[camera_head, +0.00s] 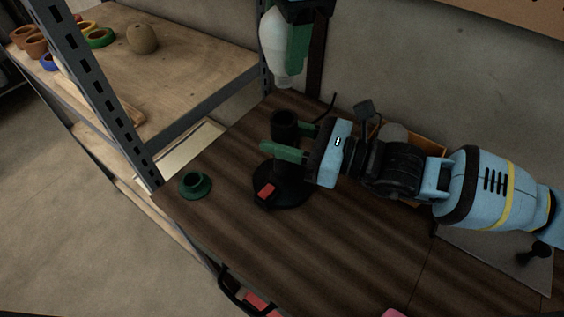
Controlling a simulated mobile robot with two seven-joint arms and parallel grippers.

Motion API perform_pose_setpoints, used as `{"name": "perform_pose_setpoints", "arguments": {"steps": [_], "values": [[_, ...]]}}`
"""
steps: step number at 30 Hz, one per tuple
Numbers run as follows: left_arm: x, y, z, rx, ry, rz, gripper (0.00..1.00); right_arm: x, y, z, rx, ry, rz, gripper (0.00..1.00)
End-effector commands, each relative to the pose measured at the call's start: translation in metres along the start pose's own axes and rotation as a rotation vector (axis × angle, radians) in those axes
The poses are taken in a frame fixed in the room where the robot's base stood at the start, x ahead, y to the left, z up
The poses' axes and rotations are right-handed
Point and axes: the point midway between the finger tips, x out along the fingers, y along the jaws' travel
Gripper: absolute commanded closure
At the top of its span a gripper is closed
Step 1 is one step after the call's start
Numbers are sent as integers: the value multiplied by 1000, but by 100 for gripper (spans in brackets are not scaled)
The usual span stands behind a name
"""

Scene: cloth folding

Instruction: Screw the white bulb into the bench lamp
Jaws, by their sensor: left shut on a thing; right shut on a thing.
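The white bulb (273,45) hangs in the air at the top of the head view, narrow end down. My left gripper (296,50) is shut on it, with a green finger along its right side. The bench lamp has a round black base (292,192) with a red switch and a dark cylindrical socket (284,124) at its top. My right gripper (288,140) reaches in from the right and is shut on the lamp around its upper part. The bulb is above the socket and apart from it. Part of the lamp's stem is hidden behind the green finger.
A green ring-shaped piece (195,184) sits near the left edge of the dark bench (350,240). An orange box (431,146) is partly hidden behind my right arm. A metal-framed shelf (185,60) with pots and rings stands at the left. The bench front is mostly clear.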

Motion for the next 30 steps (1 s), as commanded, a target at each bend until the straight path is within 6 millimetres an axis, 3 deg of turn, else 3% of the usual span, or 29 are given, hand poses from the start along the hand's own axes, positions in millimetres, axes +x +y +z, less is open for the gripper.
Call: {"name": "perform_pose_setpoints", "arguments": {"steps": [3,8,19,30], "values": [[0,0,0,0,0,0,69,0,0,0,0,0,0,100],[4,-1,0,1,1,-1,69,0,0,0,-1,0,0,100],[47,-9,0,0,1,0,69,0,0,0,-1,-1,0,100],[49,-9,0,0,1,2,69,0,0,0,-1,-1,0,100]]}}
